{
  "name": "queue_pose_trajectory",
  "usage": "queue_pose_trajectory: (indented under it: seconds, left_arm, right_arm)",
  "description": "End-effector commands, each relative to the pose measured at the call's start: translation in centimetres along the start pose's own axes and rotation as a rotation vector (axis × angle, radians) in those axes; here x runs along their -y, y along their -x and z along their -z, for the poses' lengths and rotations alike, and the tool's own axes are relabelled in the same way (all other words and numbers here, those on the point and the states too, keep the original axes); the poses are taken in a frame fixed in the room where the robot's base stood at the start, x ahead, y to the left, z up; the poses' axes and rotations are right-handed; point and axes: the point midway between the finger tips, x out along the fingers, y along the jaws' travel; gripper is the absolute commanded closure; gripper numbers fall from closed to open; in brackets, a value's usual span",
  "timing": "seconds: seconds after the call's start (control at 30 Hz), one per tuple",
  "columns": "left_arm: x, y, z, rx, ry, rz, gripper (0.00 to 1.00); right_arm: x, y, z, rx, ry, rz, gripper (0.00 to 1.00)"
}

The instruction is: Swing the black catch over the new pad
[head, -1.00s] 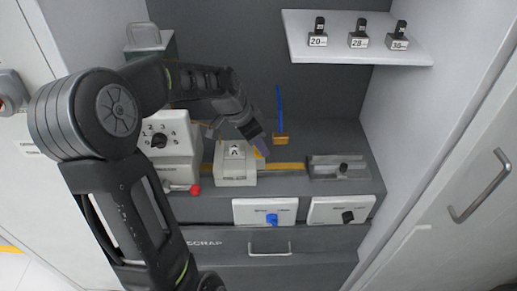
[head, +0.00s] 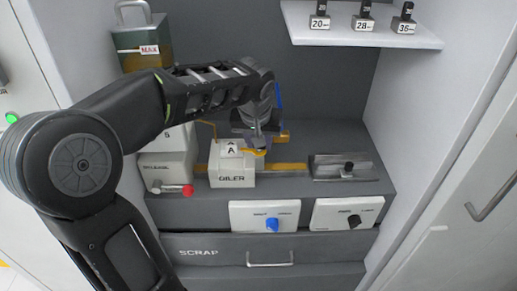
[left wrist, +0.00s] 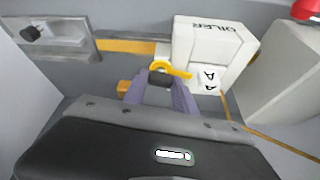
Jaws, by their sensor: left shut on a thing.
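The white oiler box (head: 232,178) stands on the grey bench, with a tile marked A (head: 232,149) on top. My left gripper (head: 258,148) reaches down at the box's right back side. In the left wrist view its fingers (left wrist: 160,92) are shut on a small dark piece (left wrist: 160,78), which looks like the black catch. A yellow hooked piece (left wrist: 178,69) lies right at the fingertips, beside the box and the A tile. I cannot tell which part is the new pad. My right gripper is not in view.
A yellow strip (head: 290,167) runs along the bench to a grey clamp fixture (head: 342,170) with a black knob. A red-knobbed lever (head: 187,190) stands left of the oiler. An orange block with a blue rod (head: 279,95) is behind my gripper. A shelf (head: 360,35) hangs above right.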

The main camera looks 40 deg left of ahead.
Motion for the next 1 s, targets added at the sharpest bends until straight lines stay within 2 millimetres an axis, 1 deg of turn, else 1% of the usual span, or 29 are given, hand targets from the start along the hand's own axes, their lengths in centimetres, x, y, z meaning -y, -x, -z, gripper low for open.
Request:
queue_pose_trajectory:
  seconds: [0.03,0.23,0.47,0.83,0.87,1.0]
  left_arm:
    - [-0.1,-0.3,-0.1,-0.003,0.027,0.011,1.00]
    - [-0.1,-0.2,0.0,-0.001,0.123,0.050,1.00]
    - [-0.1,0.0,0.0,0.001,0.168,0.068,1.00]
    - [-0.1,0.0,0.0,0.002,0.173,0.069,1.00]
    - [-0.1,0.0,0.0,0.002,0.172,0.069,0.65]
    - [-0.1,0.0,0.0,0.002,0.172,0.069,0.53]
  right_arm:
    - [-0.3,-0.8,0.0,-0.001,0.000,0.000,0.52]
    - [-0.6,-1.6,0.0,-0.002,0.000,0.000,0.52]
    - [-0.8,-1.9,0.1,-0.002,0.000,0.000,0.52]
    - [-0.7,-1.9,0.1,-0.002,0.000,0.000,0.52]
    - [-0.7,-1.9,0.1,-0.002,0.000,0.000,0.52]
    - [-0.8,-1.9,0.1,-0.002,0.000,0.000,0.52]
